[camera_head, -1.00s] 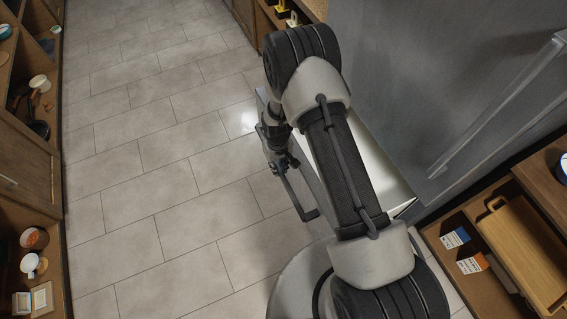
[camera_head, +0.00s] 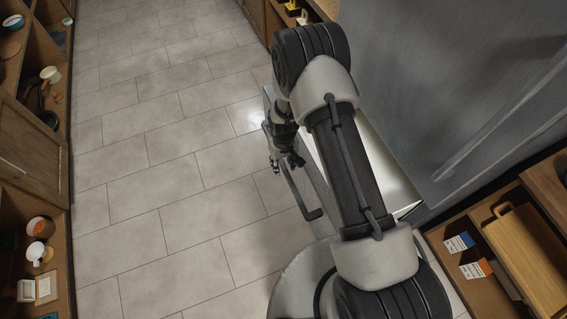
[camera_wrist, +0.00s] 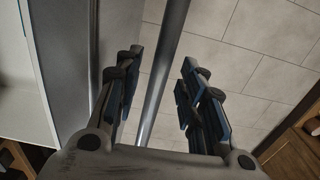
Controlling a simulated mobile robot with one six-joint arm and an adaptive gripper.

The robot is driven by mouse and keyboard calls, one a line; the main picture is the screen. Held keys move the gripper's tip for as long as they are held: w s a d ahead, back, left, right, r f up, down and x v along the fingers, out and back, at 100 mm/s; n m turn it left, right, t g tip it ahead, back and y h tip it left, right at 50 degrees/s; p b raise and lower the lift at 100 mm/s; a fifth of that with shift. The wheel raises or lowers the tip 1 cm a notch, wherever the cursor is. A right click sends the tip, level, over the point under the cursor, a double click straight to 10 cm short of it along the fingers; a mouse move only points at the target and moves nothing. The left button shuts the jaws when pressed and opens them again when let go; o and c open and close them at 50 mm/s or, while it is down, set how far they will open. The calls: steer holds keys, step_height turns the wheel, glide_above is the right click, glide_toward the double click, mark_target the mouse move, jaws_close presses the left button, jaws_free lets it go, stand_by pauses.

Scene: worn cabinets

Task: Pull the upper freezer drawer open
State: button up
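The upper freezer drawer stands pulled out from the grey fridge (camera_head: 430,75). Its white interior (camera_head: 385,165) shows beside my arm in the head view, and most of it is hidden behind the arm. The drawer's bar handle (camera_head: 297,192) runs along its front. In the wrist view the grey drawer front (camera_wrist: 65,55) is at left, with white interior behind it. My gripper (camera_wrist: 157,92) is open, its fingers on either side of the metal handle bar (camera_wrist: 165,60), with gaps visible on both sides. In the head view my gripper (camera_head: 284,160) is at the handle, small and dark.
Open wooden shelves (camera_head: 35,215) with cups and small items line the left. A low cabinet (camera_head: 440,232) with boxes and a wooden tray (camera_head: 530,255) stands at lower right. The tiled floor (camera_head: 170,170) between them is clear.

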step_height(320, 180, up, 12)
stand_by(0.5)
stand_by(0.3)
